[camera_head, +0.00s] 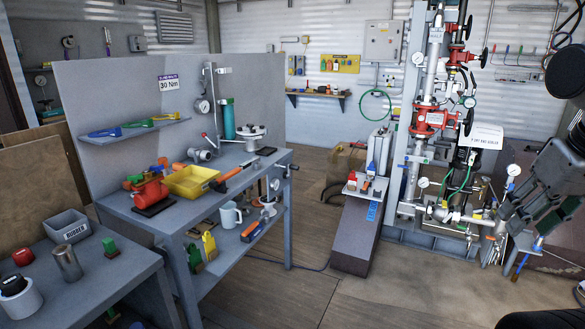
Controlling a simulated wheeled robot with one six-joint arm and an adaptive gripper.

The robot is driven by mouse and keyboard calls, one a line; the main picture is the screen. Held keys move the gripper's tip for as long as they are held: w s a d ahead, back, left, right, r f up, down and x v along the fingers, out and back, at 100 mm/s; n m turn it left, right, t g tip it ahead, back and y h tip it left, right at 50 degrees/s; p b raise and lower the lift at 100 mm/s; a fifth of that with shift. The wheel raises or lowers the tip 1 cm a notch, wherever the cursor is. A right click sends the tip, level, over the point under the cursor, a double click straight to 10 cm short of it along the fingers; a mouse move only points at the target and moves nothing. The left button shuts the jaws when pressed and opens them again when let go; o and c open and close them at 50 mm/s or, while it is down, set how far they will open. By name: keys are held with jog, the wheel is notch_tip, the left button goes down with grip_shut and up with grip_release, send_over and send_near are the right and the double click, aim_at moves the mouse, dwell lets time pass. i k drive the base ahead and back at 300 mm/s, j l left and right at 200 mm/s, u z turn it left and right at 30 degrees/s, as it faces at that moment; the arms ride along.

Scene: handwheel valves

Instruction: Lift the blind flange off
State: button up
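A round metal flange-like disc (251,131) sits flat on top of a short fitting on the grey workbench (222,176), near its back right. It looks like the blind flange, but it is small here and I cannot tell its bolts or how it is seated. My gripper (527,221) is at the right edge, pointing down and left, in front of the pipe rig. Its fingers look spread apart, with nothing seen between them. It is far from the bench and the disc.
A yellow tray (190,181), a red valve body (150,190) and tools lie on the bench. A pipe rig with red valves (428,118) stands at the back right. A lower table (95,275) is at front left. The middle floor (300,290) is clear.

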aim_at(245, 130)
jog(key=i+u, duration=0.1)
jog(key=i, duration=0.55)
jog(key=i+l+u, duration=0.1)
jog(key=i, duration=0.55)
jog(key=i+l+u, duration=0.1)
jog(key=i, duration=0.55)
jog(key=i+l+u, duration=0.2)
jog(key=i+u, duration=0.2)
jog(key=i+l+u, duration=0.75)
jog(key=k+j, duration=0.05)
